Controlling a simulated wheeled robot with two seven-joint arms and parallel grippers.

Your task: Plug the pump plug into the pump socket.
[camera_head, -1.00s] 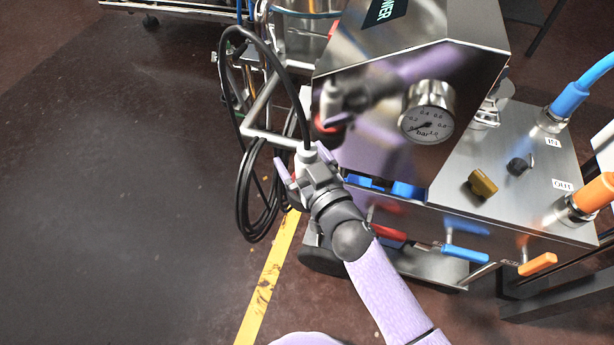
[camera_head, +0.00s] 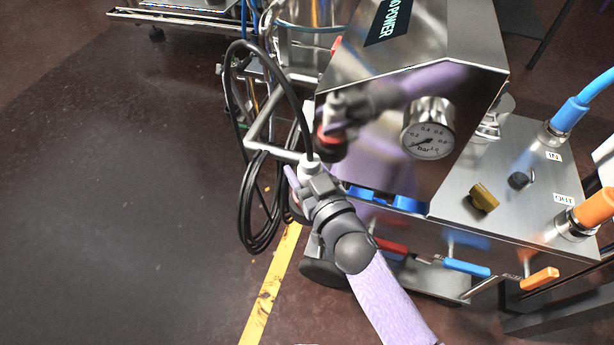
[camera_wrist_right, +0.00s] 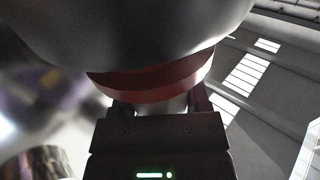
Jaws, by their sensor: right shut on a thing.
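My right gripper (camera_head: 308,182) is shut on the pump plug (camera_head: 311,165), a pale grey body with a black cable rising from its top. In the right wrist view the plug (camera_wrist_right: 150,80) fills the upper picture as a large, dark rounded body with a red band, held between the fingers of the gripper (camera_wrist_right: 158,108). In the head view the gripper and plug are just left of the steel machine's front face, where they are mirrored. I cannot make out the pump socket in either view. My left gripper is not in view.
The black cable (camera_head: 240,190) hangs in loops at left. The dark floor (camera_head: 110,210) is clear.

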